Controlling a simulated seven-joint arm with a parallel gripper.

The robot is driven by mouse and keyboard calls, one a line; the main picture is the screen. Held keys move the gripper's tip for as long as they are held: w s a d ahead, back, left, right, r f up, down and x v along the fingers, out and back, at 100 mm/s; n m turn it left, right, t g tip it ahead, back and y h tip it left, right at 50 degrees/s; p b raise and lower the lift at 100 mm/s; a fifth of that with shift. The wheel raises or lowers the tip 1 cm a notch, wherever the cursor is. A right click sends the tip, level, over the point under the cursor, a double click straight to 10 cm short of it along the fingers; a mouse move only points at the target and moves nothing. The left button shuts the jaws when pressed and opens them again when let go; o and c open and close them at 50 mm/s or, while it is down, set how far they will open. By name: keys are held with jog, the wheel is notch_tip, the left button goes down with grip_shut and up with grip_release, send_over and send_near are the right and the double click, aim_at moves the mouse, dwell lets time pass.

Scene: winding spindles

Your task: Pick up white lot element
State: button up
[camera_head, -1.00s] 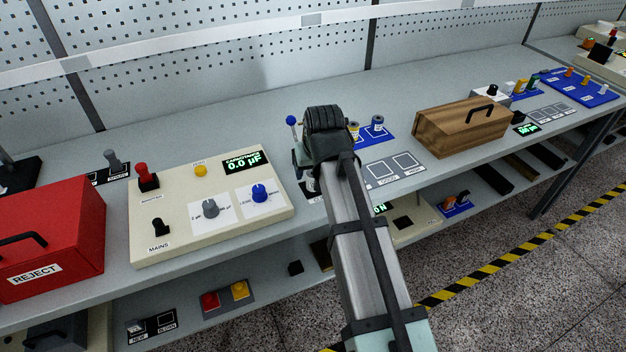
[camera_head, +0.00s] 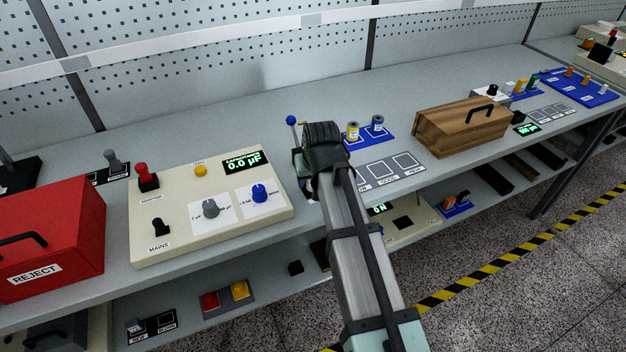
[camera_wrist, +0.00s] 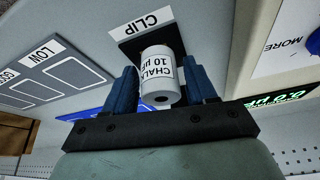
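A white cylinder (camera_wrist: 157,82) labelled "CHALK 10 µF" is in the wrist view, on a black base beside a "CLIP" label (camera_wrist: 134,32). My gripper (camera_wrist: 162,88) has one blue finger on each side of it. In the head view, my gripper (camera_head: 308,178) is over the bench, right of the cream panel, and my own arm hides the cylinder.
The cream capacitance panel (camera_head: 150,235) stands left of my gripper, with knobs and a display reading 0.0 µF. A blue tray (camera_head: 368,138) with two spools is behind right. A wooden box (camera_head: 455,135) stands right; a red REJECT box (camera_head: 60,230) far left.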

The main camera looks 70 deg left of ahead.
jog(key=c, duration=0.9)
